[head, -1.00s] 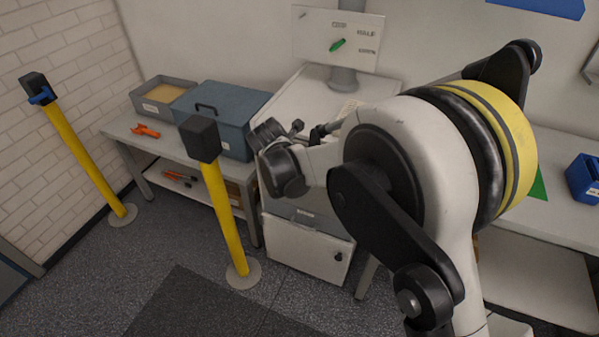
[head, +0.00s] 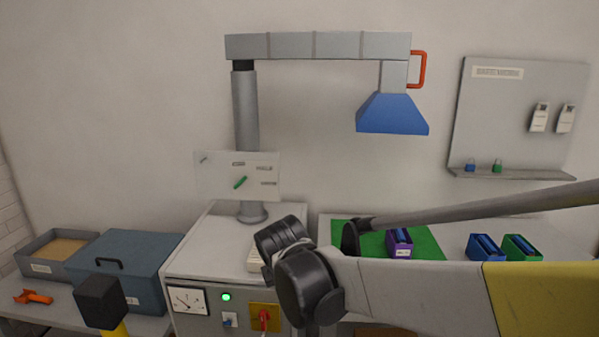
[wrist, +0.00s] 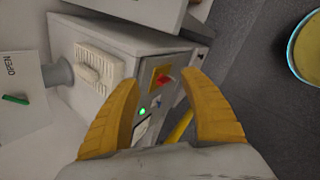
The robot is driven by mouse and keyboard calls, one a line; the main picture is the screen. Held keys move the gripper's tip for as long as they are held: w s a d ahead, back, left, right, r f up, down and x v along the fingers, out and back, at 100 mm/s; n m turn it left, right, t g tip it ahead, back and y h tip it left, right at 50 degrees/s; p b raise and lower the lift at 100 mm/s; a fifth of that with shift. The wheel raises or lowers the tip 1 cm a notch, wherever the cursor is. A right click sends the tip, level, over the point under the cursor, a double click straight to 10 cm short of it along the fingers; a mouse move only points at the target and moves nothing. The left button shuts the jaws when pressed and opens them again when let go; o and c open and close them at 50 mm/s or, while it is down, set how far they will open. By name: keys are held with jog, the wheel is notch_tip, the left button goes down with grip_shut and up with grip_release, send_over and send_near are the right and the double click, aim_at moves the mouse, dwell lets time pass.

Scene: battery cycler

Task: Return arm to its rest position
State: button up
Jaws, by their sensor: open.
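My gripper (wrist: 160,80) is open in the wrist view, its two yellow fingers well apart with nothing between them. They appear in front of a grey cabinet (wrist: 108,38), whose panel has a green light (wrist: 143,111) and a red switch on a yellow plate (wrist: 161,77). I cannot tell the exact gap to it. In the head view my arm reaches in from the lower right, its black wrist joint in front of the cabinet (head: 200,262); the fingers cannot be made out there. The red switch (head: 264,318) and lit green light (head: 226,297) also show there.
A blue fume hood (head: 392,114) hangs from a grey overhead duct (head: 318,46). A green mat (head: 425,245) with a purple battery holder (head: 399,243) lies behind my arm. A blue-grey case (head: 140,262) and black-topped yellow post (head: 101,300) stand left.

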jog(key=s+d+r+m, duration=0.4)
jog(key=s+d+m, duration=0.55)
jog(key=d, duration=0.35)
jog(key=s+d+f+m+t, duration=0.1)
jog(key=s+d+f+m, duration=0.1)
jog(key=s+d+m, duration=0.6)
jog(key=shift+s+d+m, duration=0.25)
jog(key=shift+s+m, duration=1.55)
jog(key=shift+m, duration=0.65)
